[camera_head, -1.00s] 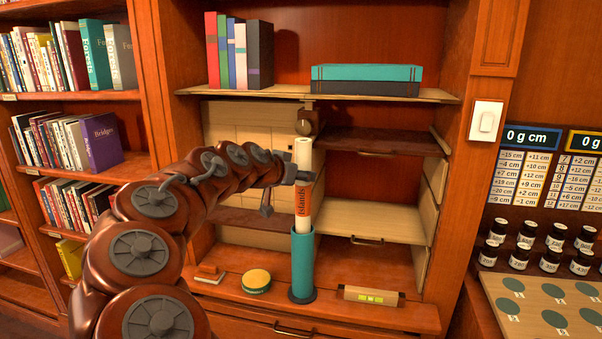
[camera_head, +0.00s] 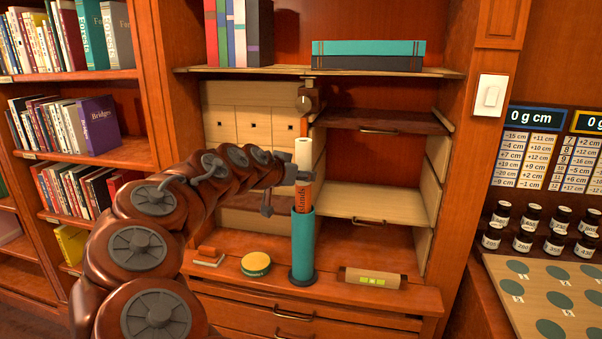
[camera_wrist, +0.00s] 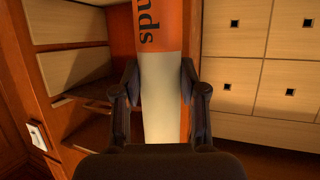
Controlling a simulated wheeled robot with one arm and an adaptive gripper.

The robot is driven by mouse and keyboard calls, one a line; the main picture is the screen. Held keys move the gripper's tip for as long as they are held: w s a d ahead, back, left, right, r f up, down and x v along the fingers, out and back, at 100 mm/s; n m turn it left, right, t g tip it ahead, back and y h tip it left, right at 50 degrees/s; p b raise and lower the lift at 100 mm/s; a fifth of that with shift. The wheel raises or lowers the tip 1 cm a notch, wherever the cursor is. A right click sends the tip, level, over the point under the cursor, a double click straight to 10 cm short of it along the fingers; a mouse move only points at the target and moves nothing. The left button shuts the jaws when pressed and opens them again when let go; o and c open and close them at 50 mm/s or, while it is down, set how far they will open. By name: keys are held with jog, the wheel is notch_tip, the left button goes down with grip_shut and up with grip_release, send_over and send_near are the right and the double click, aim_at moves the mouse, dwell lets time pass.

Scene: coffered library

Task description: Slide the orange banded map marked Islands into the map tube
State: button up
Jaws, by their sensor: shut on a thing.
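The rolled map (camera_head: 303,152) is cream with an orange band marked Islands. It stands upright with its lower end inside the teal map tube (camera_head: 303,245), which stands on the wooden ledge. The tube's rim hides the lower part of the band. My gripper (camera_head: 302,178) is shut on the map's upper part, a little above the tube. In the wrist view, the fingers (camera_wrist: 160,88) press both sides of the map's cream end (camera_wrist: 160,105), and the orange band (camera_wrist: 160,25) shows beyond them.
A yellow-green round tin (camera_head: 256,263) and a small brown block (camera_head: 208,256) sit left of the tube. Open drawers and shelves (camera_head: 375,207) stand behind. Vials (camera_head: 525,236) stand at far right.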

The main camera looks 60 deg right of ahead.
jog(key=shift+f, duration=0.25)
jog(key=o, duration=1.3)
jog(key=shift+v, duration=5.95)
